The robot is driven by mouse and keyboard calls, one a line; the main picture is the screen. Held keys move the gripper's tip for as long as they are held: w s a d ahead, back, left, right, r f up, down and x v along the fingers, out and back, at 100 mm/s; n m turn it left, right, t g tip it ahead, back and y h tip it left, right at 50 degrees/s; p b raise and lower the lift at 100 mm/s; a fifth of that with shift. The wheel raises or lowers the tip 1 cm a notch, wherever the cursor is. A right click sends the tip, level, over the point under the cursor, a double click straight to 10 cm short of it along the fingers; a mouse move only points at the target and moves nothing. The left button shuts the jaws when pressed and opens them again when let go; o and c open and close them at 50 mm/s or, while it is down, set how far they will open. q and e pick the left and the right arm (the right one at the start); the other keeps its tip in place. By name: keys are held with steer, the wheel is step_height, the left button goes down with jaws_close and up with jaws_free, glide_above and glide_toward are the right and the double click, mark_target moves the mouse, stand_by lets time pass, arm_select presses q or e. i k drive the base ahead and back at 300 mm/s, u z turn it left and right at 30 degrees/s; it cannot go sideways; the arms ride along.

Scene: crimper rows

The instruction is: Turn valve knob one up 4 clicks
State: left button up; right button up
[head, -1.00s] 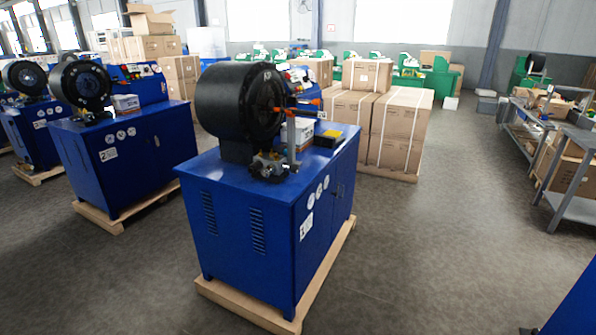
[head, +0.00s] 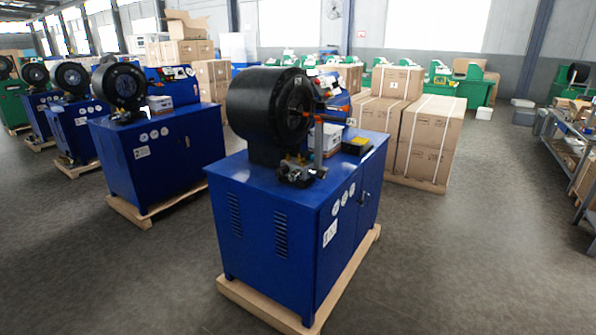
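A blue crimper machine (head: 272,215) stands on a wooden pallet in the middle of the head view. A black crimping head (head: 262,108) sits on its top, with a metal post and orange parts (head: 318,120) beside it. Small round white dials or labels (head: 343,199) show on its right side face. They are too small for me to tell whether any is valve knob one. Neither of my grippers is in view.
More blue crimpers (head: 150,165) on pallets stand in a row to the left. Stacked cardboard boxes (head: 425,135) are behind the middle machine. A metal shelf (head: 572,160) is at the right edge. The grey floor (head: 490,265) at the right front is clear.

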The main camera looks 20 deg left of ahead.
mark_target(320, 174)
steer(key=z, duration=0.5)
steer(key=i, duration=4.75)
steer(key=u, duration=3.15)
